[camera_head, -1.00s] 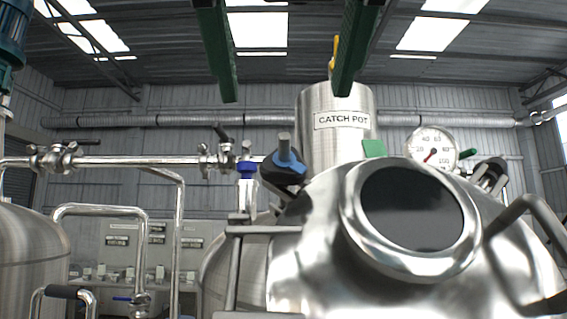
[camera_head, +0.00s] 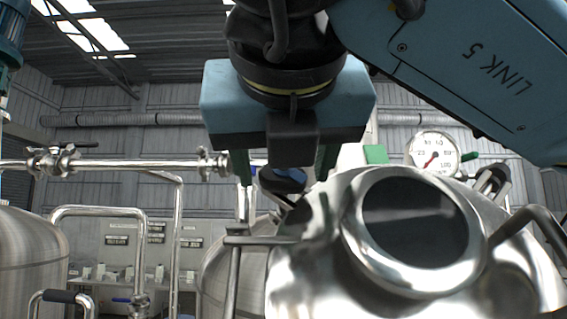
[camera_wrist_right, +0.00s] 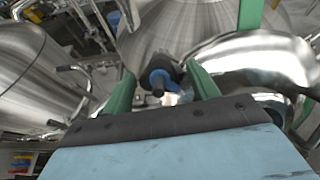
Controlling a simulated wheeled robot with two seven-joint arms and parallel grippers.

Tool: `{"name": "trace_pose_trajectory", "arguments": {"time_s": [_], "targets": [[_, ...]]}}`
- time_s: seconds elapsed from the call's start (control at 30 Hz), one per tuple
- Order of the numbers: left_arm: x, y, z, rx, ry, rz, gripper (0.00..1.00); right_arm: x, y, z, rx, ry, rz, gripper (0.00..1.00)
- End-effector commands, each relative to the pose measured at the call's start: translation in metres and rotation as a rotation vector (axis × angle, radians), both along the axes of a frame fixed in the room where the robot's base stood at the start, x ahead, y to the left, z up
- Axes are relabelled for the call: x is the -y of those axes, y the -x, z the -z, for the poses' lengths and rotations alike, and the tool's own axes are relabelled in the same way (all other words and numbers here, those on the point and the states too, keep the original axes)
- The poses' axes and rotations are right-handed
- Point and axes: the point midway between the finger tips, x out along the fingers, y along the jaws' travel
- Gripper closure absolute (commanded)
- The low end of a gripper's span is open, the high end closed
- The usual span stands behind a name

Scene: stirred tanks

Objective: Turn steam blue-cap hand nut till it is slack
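The blue-cap hand nut (camera_head: 283,183) is a dark knob with a blue top on the left shoulder of the steel tank (camera_head: 300,278). In the head view my right gripper hides its upper part. In the right wrist view the nut (camera_wrist_right: 157,79) shows between the two green fingers, with a gap on each side. My right gripper (camera_head: 283,172) points down over the nut, open and empty. It also shows open in the right wrist view (camera_wrist_right: 160,77). I cannot tell how far down the fingers reach around the nut. My left gripper is out of view.
A round glass port (camera_head: 412,222) in a steel rim lies right of the nut. A pressure gauge (camera_head: 433,152) stands behind it. Steel pipes (camera_head: 110,163) run at the left. A bent grey bar (camera_head: 540,228) is at the far right.

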Motion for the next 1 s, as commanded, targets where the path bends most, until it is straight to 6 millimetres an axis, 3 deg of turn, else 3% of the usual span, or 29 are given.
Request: {"name": "trace_pose_trajectory", "arguments": {"time_s": [0.03,0.3,0.67,1.0], "targets": [[-0.0001,0.0012,0.0001,-0.002,0.0,0.0,0.68,0.0001,0.0001,-0.0002,0.0,0.0,0.0,0.48],[-0.0003,0.0022,0.0002,-0.004,-0.001,0.0,0.68,0.0001,0.0003,-0.0003,0.0,0.0,0.0,0.81],[-0.0004,0.0023,0.0014,-0.004,-0.001,-0.001,0.68,0.0005,0.0002,-0.0008,0.002,0.057,-0.036,0.81],[-0.0006,0.0024,0.0029,-0.004,-0.001,-0.001,0.68,0.0011,0.0002,-0.0017,0.004,0.275,-0.172,0.81]]}}
